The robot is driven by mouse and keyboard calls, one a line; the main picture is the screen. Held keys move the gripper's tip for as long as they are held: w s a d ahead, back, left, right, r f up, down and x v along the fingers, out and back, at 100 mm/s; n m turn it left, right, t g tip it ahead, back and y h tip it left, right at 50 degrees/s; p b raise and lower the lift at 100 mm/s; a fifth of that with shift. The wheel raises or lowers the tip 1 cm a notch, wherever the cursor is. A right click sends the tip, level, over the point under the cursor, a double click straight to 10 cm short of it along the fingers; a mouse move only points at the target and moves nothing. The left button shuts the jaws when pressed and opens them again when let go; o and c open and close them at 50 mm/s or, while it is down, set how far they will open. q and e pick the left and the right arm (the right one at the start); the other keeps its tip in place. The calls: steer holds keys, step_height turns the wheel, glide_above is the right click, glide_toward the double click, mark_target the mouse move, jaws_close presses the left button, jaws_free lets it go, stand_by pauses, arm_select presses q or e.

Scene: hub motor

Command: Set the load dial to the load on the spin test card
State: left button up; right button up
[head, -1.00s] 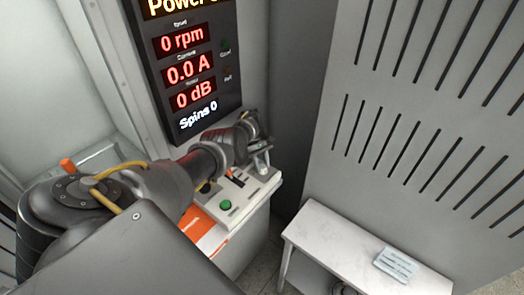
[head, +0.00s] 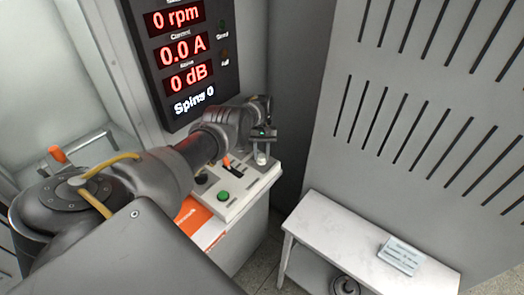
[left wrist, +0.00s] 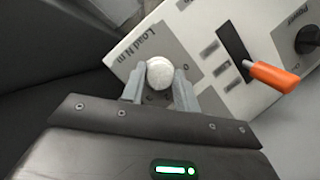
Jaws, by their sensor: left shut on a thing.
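The load dial is a round pale knob (left wrist: 160,73) under the label "Load N.m" in the left wrist view. My left gripper (left wrist: 160,88) is shut on it, one finger on each side. In the head view my left gripper (head: 262,145) reaches down to the far right end of the control panel (head: 240,206), where the pale knob (head: 261,158) shows below it. The dial's pointer and most of its scale are hidden. A small pale card (head: 401,255) lies on the white table; its print is too small to read. My right gripper is not in view.
The panel also has an orange-handled lever (left wrist: 273,76), a black power knob (left wrist: 307,40) and a green button (head: 223,196). Above it a display (head: 182,50) reads 0 rpm, 0.0 A, 0 dB, Spins 0. The white table (head: 330,225) stands right of the panel, by a slotted grey wall.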

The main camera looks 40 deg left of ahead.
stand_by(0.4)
arm_select(q)
steer(key=o, duration=1)
steer(key=shift+c, duration=0.2)
steer(key=shift+r, duration=0.1)
steer(key=shift+w+a+r, duration=0.1)
steer(key=shift+w+r, duration=0.05)
steer(key=shift+r, duration=0.15)
steer(key=b+v, duration=0.1)
steer(key=v, duration=0.3)
steer(key=shift+w+a+r, duration=0.1)
steer(key=shift+w+r, duration=0.05)
steer(key=shift+r, duration=0.15)
steer(key=shift+b+v, duration=2.05)
steer(key=shift+v, duration=0.55)
